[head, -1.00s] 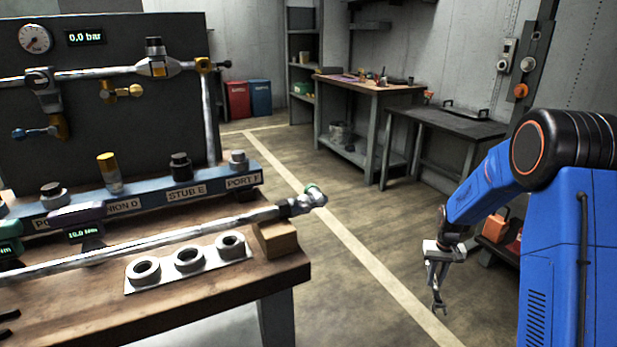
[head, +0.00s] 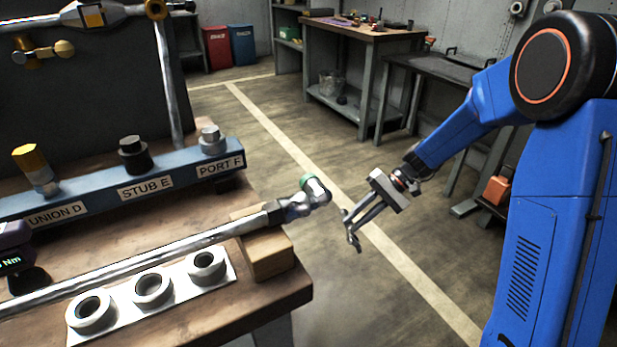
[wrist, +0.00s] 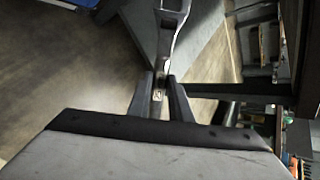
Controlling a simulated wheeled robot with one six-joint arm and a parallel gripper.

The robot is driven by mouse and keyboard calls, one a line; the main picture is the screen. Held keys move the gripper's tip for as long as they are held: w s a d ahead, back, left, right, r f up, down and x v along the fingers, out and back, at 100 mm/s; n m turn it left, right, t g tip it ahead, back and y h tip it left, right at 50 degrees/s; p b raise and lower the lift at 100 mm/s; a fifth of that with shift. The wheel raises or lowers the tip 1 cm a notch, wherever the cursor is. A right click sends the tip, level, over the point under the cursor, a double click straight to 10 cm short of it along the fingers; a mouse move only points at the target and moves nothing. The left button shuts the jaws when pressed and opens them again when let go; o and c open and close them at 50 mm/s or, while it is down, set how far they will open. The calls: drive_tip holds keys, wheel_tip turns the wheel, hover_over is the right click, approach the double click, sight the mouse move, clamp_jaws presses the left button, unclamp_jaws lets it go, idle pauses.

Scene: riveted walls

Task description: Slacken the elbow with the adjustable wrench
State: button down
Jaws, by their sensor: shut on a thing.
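The elbow (head: 316,191) is a metal fitting with a green ring, at the right end of a long pipe (head: 150,255) that overhangs the bench's right end. My gripper (head: 360,215) is just right of the elbow and a little lower, apart from it in the head view. It is shut on the grey adjustable wrench (head: 353,240), whose head juts out toward the elbow's side. In the wrist view the wrench (wrist: 172,30) runs away from between the two dark fingers (wrist: 160,95). The elbow cannot be made out there.
A wooden block (head: 268,258) supports the pipe. A white plate with three grey rings (head: 152,287) lies in front of it. A blue labelled rail (head: 90,195) with several fittings stands behind. Open floor (head: 370,285) lies right of the bench.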

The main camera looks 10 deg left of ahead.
drive_tip(key=s+a+r+g+y, duration=0.2)
drive_tip(key=s+a+r, duration=0.1)
drive_tip(key=r, duration=0.4)
drive_tip(key=s+a+r+n+g+y, duration=0.1)
drive_tip(key=s+a+r+g+y, duration=0.1)
drive_tip(key=s+a+r, duration=0.2)
drive_tip(key=s+a+r+g+y, duration=0.1)
drive_tip(key=a+r, duration=0.4)
drive_tip(key=r, duration=0.5)
drive_tip(key=shift+s+r+g+y, duration=0.3)
drive_tip(key=shift+s+g+y, duration=0.15)
drive_tip(key=shift+s, duration=0.8)
drive_tip(key=shift+s+a, duration=0.1)
drive_tip(key=shift+s+a+r, duration=0.2)
drive_tip(key=shift+s+a, duration=0.6)
drive_tip(key=shift+s, duration=0.2)
drive_tip(key=shift+s+a+r, duration=0.2)
drive_tip(key=shift+s+a, duration=0.55)
drive_tip(key=shift+s, duration=0.2)
drive_tip(key=shift+s+d+r, duration=0.15)
drive_tip(key=shift+d, duration=0.1)
drive_tip(key=shift+s+d+r, duration=0.7)
drive_tip(key=shift+s+d, duration=0.05)
drive_tip(key=shift+s, duration=0.25)
drive_tip(key=shift+s+d+r+t, duration=0.25)
drive_tip(key=shift+s+d+r, duration=0.05)
drive_tip(key=shift+s+d, duration=0.15)
